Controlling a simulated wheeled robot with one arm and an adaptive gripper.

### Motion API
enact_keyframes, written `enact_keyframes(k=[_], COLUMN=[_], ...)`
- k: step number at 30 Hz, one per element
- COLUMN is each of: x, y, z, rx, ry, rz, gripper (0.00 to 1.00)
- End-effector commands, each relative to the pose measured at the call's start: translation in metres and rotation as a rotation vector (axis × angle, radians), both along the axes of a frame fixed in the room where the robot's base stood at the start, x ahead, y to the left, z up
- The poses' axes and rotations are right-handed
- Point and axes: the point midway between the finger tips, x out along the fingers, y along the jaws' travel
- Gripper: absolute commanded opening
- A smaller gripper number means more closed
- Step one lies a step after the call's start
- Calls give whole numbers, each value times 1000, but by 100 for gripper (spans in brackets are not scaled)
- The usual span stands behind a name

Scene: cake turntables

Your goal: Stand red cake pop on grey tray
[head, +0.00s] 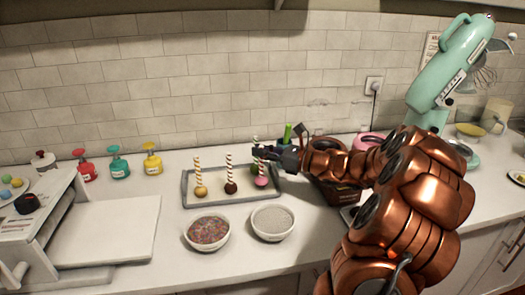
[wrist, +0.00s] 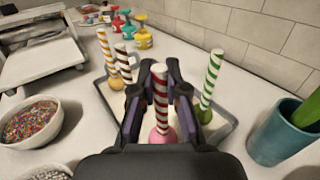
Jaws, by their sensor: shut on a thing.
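The red cake pop, with a red-and-white striped stick and a pink ball (head: 261,182), is upright at the right part of the grey tray (head: 187,206). It also shows in the wrist view (wrist: 161,135). My gripper (head: 263,151) is shut on its stick, with a finger on each side (wrist: 160,92). I cannot tell whether the ball touches the tray. A gold-striped pop (head: 200,191) and a brown-striped pop (head: 230,187) stand upright on the tray to the left. A green-striped pop (wrist: 210,82) stands close to the right finger in the wrist view.
A bowl of coloured sprinkles (head: 208,232) and a bowl of pale grains (head: 272,222) stand in front of the tray. A teal cup (wrist: 274,134) is to the right in the wrist view. Red, teal and yellow pump bottles (head: 152,160) stand back left. A mint mixer (head: 446,75) is far right.

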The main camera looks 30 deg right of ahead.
Motion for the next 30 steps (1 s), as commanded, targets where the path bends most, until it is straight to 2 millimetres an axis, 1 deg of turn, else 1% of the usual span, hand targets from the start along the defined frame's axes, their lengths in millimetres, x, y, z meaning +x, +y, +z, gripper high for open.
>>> enact_keyframes(k=[8, 21, 27, 28, 30], x=[0, 0, 0, 0, 0], y=[0, 1, 0, 0, 0], z=[-1, -13, -13, -13, -13], rx=[0, 1, 0, -1, 0], ry=[0, 1, 0, 1, 0], rz=[0, 1, 0, 0, 0], gripper=[0, 0, 0, 15, 22])
